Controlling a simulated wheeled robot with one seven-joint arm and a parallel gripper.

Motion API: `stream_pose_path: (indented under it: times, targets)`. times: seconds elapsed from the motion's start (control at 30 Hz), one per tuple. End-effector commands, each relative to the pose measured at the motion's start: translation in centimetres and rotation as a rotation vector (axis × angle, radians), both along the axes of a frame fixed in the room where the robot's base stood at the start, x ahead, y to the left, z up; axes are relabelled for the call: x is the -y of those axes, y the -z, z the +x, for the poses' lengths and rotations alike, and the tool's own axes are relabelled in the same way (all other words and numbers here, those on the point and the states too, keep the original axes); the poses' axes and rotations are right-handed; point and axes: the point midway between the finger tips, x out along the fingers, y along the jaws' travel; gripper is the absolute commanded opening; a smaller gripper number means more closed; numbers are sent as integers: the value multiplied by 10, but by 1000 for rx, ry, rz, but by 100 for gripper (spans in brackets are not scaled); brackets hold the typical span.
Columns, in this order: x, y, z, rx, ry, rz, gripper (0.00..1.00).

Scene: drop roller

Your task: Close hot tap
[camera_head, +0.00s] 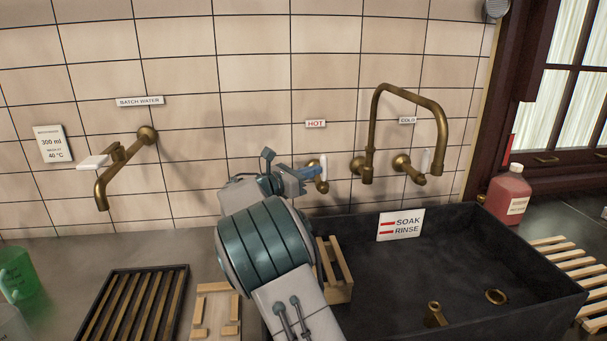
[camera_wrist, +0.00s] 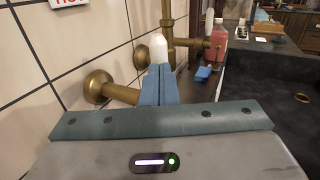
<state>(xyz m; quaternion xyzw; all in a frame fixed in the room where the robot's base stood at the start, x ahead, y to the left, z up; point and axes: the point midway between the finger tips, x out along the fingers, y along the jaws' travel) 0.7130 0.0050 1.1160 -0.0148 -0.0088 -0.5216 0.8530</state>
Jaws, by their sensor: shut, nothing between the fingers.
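The hot tap (camera_head: 320,184) is a brass wall valve with a white lever, below the HOT label (camera_head: 315,124). In the head view its white lever (camera_head: 323,167) stands about upright. My gripper (camera_head: 316,173) is shut and empty, its blue fingertips at the lever; I cannot tell whether they touch it. In the wrist view the blue fingers (camera_wrist: 158,84) are together in front of the white lever end (camera_wrist: 158,47), hiding its lower part. The brass valve body (camera_wrist: 98,87) shows left of the fingers. The curved brass spout (camera_head: 372,130) rises right of the hot tap.
The cold tap (camera_head: 411,170) is on the wall to the right, and the batch water tap (camera_head: 125,160) to the left. A dark sink (camera_head: 470,270) lies below, with a wooden rack (camera_head: 335,268) at its left. A pink bottle (camera_head: 510,195) stands behind right.

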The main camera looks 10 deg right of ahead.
Motion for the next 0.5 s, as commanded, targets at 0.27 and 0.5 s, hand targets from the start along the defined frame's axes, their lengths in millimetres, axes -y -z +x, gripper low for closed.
stream_pose_path:
  times: [0.27, 0.5]
  targets:
    - [1, 0, 0, 0, 0, 0, 0]
    - [8, -5, 2, 0, 1, 38, 0]
